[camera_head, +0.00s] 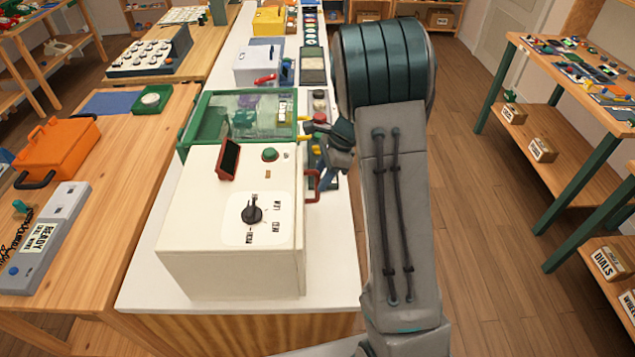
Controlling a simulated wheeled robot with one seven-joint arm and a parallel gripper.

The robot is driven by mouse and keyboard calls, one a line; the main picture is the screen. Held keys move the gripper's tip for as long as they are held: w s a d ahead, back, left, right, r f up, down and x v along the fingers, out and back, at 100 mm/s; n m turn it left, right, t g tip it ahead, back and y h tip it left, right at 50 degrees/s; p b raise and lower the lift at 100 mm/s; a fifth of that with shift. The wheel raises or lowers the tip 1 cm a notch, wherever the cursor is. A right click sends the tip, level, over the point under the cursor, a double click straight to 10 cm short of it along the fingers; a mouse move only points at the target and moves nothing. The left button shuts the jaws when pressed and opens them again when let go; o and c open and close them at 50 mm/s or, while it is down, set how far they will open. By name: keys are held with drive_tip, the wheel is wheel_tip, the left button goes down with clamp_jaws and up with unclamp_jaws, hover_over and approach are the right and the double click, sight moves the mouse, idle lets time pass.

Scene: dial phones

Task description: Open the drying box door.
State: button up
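The drying box appears to be the white cabinet (225,225) with a black dial (252,214) on its sloping top, at the centre of the table. A red handle (313,184) sticks out from its right side; the door face itself is turned away from view. A green-framed clear case (238,118) stands right behind it. My gripper (318,136) is beyond and above the red handle, at the right edge of the clear case, apart from the handle in the picture. Its fingers are small and partly hidden by my arm, so their opening is unclear.
A red-framed dark panel (229,159) and a green button (270,154) are on the cabinet top. Yellow pieces (303,137) show by my gripper. A wooden bench (95,245) with an orange toolbox (58,150) is on the left. Open floor (490,250) lies on the right.

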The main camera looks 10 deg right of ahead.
sight(318, 197)
drive_tip(key=shift+x, duration=1.7)
clamp_jaws()
